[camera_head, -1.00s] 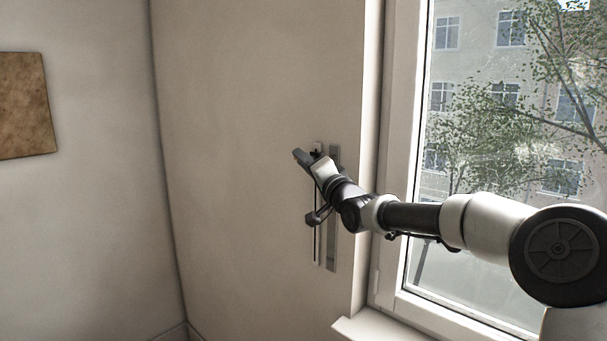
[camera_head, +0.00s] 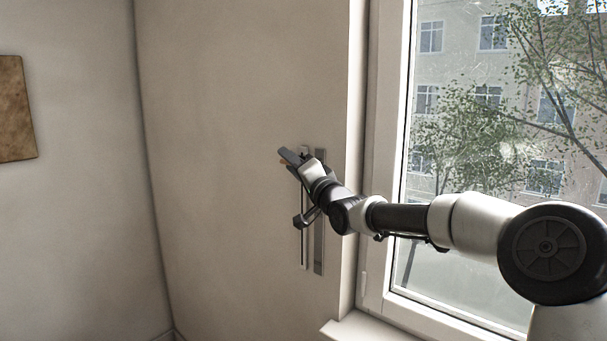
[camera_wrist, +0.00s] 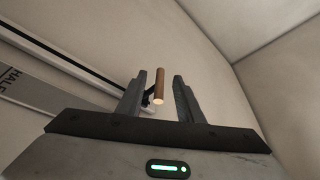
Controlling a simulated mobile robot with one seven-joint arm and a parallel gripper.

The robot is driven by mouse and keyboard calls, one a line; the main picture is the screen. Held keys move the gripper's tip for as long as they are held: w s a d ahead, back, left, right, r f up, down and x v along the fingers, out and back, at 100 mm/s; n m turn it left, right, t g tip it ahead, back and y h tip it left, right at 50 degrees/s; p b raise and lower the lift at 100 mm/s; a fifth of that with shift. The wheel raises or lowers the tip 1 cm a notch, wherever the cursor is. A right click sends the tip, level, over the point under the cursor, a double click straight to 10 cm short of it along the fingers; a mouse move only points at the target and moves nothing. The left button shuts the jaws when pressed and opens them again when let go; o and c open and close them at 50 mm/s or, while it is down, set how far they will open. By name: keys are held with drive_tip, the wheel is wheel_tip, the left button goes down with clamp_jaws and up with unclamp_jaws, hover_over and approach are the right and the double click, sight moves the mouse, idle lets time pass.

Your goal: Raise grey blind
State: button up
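A small brown cylindrical handle (camera_wrist: 160,86) shows in the wrist view, joined by a dark arm to a pale track with a black slot (camera_wrist: 70,55). My gripper (camera_wrist: 160,80) is open, with one finger on each side of the handle and a gap on both sides. In the head view my gripper (camera_head: 284,157) is at the upper end of the vertical track (camera_head: 304,250) on the wall, and a bit of brown shows at its fingers. The grey blind itself is not in view; the window glass (camera_head: 470,130) is uncovered.
A grey strip (camera_head: 319,255) runs beside the track; its lettering reads "HALF" in part in the wrist view (camera_wrist: 30,95). The window frame (camera_head: 385,160) and sill (camera_head: 360,328) are to the right. A brown panel (camera_head: 15,108) hangs on the left wall. The wall around the track is clear.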

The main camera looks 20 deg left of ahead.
drive_tip(key=b+v, duration=0.2)
drive_tip(key=v, duration=1.5)
drive_tip(key=shift+b, duration=0.3)
